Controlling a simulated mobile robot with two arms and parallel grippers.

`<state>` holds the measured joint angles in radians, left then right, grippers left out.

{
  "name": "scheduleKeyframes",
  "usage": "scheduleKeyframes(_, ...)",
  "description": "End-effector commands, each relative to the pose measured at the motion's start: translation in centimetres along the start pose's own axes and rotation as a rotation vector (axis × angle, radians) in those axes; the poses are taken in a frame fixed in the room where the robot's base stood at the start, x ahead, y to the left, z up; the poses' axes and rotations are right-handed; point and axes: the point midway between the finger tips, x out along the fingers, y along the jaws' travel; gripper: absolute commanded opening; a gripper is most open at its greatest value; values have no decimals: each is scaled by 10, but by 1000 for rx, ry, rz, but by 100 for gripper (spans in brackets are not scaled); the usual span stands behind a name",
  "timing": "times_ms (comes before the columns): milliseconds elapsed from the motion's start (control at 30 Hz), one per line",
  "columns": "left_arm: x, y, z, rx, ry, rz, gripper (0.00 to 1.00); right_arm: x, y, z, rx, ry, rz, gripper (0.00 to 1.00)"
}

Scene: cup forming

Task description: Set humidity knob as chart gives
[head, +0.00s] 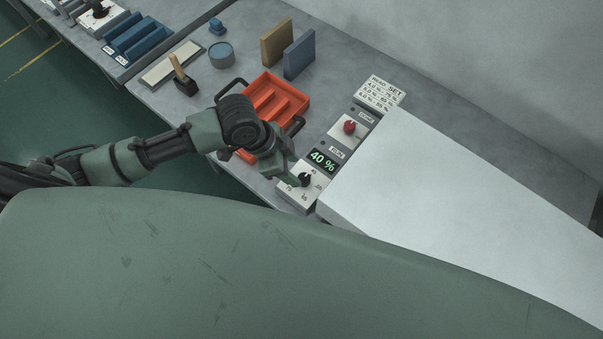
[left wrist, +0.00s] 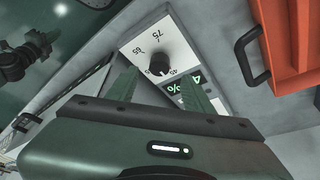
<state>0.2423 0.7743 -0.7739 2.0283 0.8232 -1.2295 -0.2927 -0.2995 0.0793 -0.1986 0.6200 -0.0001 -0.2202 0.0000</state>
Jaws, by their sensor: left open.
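The black humidity knob (head: 306,179) sits on a white dial plate at the front of the control strip. In the left wrist view the knob (left wrist: 158,63) has 75, 65 and 45 readable around it; a small pale mark on it faces roughly the 45 side. The green display (head: 322,160) reads 40 %. The chart (head: 380,92) is headed READ and SET, with rows of small percentages; its first row looks like 4.0 % and 75 %. My left gripper (left wrist: 157,79) is open, its fingertips just short of the knob, one to each side. My right gripper is out of view.
A red knob (head: 349,127) sits behind the display. An orange tray (head: 282,92) with dark handles stands left of the strip, close to my left arm. A large white slab (head: 460,185) borders the strip on the right. Brown and blue boards (head: 299,54) stand behind the tray.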

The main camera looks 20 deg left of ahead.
Motion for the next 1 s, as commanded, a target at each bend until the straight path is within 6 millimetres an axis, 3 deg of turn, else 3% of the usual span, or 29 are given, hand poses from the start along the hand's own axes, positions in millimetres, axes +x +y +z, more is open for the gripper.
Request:
scheduleKeyframes(300,48,1,-1,-2,1,0,52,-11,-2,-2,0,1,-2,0)
scheduleKeyframes(700,60,1,0,0,1,-2,52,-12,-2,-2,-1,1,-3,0)
scheduleKeyframes(733,60,1,0,0,1,-2,49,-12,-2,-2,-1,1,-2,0)
scheduleKeyframes(900,60,1,0,0,1,-1,2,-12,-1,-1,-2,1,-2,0)
scheduleKeyframes(1000,60,1,0,0,1,-1,0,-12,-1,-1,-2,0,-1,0)
